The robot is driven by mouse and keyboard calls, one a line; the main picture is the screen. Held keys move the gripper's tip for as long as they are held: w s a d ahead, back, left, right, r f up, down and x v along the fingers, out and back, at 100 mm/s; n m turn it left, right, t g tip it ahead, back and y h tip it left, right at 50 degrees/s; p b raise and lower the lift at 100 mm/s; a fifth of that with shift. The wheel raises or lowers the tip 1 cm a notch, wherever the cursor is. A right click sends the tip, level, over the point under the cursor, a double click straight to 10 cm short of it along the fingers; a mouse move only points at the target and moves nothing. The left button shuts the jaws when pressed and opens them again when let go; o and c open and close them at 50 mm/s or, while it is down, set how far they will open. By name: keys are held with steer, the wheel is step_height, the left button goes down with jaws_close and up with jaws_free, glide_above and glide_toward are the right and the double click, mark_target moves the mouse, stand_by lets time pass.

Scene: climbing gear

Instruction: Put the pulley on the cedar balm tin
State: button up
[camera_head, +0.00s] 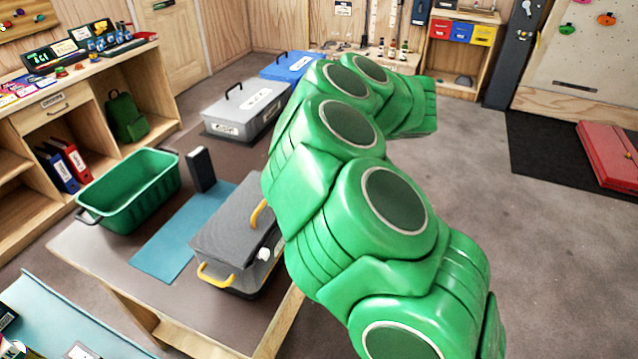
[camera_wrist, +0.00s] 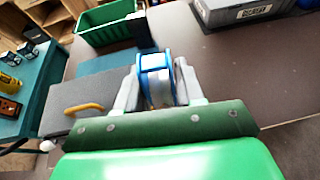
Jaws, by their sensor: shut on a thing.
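My gripper (camera_wrist: 157,88) is in the wrist view, its two pale fingers shut on a blue and whitish-grey thing, which looks like the pulley (camera_wrist: 156,64). The pulley is held between the fingers over the brown table (camera_wrist: 240,85). In the head view my green arm hides the gripper and the pulley. I cannot make out the cedar balm tin in either view.
A grey toolbox with yellow handles (camera_head: 235,228), a blue mat (camera_head: 165,242), an upright black block (camera_head: 200,168) and a green crate (camera_head: 132,190) are on the table. A light grey case (camera_head: 235,122) is farther back. Bare tabletop shows in the wrist view.

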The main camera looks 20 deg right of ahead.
steer(key=s+d+r+n+g+y, duration=0.1)
steer(key=s, duration=0.4)
step_height(320, 180, down, 10)
steer(key=f, duration=0.1)
steer(key=shift+w+d+f, duration=0.55)
steer(key=shift+w+f, duration=1.1)
steer(key=shift+w, duration=0.6)
steer(key=shift+w+d+f, duration=0.6)
steer(key=shift+w+f, duration=1)
steer(key=shift+w, duration=0.6)
steer(key=shift+w+d+f, duration=0.55)
steer(key=shift+w+f, duration=1.1)
steer(key=shift+w, duration=0.6)
steer(key=shift+f, duration=1.5)
steer(key=o, duration=1.1)
steer(key=shift+f, duration=0.15)
